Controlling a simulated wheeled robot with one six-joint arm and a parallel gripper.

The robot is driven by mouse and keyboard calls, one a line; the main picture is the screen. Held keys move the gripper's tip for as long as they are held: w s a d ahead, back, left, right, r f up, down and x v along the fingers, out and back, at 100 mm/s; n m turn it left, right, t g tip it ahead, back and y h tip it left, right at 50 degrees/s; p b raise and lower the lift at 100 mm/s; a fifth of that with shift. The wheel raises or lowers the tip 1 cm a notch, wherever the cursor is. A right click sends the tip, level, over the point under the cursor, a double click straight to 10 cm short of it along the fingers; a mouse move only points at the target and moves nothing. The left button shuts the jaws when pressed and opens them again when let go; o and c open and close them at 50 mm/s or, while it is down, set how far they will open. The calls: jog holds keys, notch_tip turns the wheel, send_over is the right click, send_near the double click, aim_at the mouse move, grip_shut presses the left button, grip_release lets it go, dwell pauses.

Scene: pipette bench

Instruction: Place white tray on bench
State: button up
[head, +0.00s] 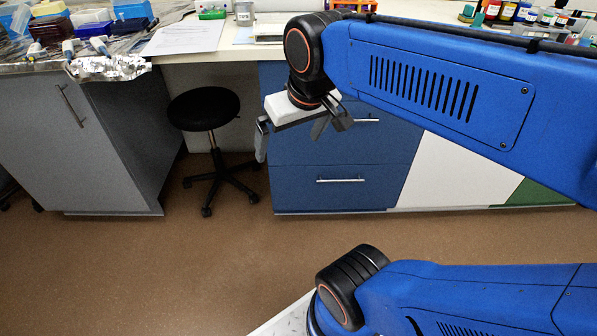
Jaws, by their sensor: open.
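My gripper (290,147) hangs in front of the blue drawers, below the bench top level. Its fingers are spread apart with nothing between them. I cannot clearly make out the white tray. A flat whitish item (262,34) lies on the bench (215,48) behind my arm, and I cannot tell whether it is the tray. My arm hides part of the bench top.
A black stool (204,110) stands left of the blue drawers (340,186). Crumpled foil (108,69) and coloured boxes (85,18) crowd the bench's left part. A paper sheet (198,36) lies nearby. Bottles (507,12) stand at the back right.

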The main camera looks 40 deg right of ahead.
jog(key=s+a+f, duration=0.1)
jog(key=s+f, duration=0.3)
jog(key=f, duration=0.2)
jog(key=shift+s+n, duration=0.25)
jog(key=shift+n, duration=0.15)
jog(key=shift+c, duration=0.3)
dwell(0.5)
